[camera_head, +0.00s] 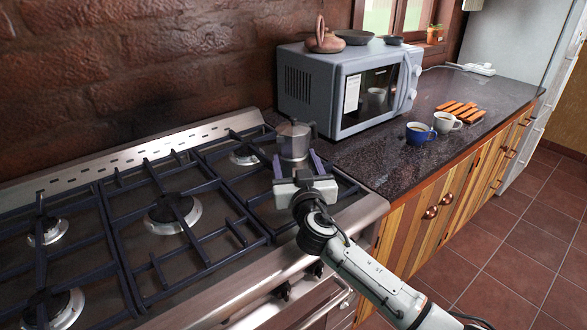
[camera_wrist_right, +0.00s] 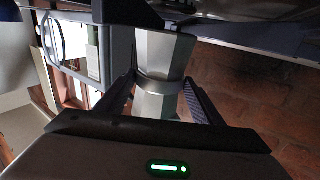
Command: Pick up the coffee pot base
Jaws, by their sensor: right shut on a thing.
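The silver, faceted coffee pot (camera_head: 294,142) is upright at the right end of the stove, by the microwave. My right gripper (camera_head: 297,163) reaches it from the front, with a finger on each side. In the right wrist view the picture is upside down: the pot's base (camera_wrist_right: 163,52) is at the top, and the fingers (camera_wrist_right: 157,95) are shut on the pot near its narrow waist. My left gripper is not in view.
The gas stove (camera_head: 228,285) has raised dark grates (camera_head: 130,258). A grey microwave (camera_head: 310,83) stands close behind right of the pot. A blue cup (camera_head: 417,136), a white cup (camera_head: 445,122) and a wooden rack (camera_head: 462,111) are on the dark counter (camera_head: 372,165).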

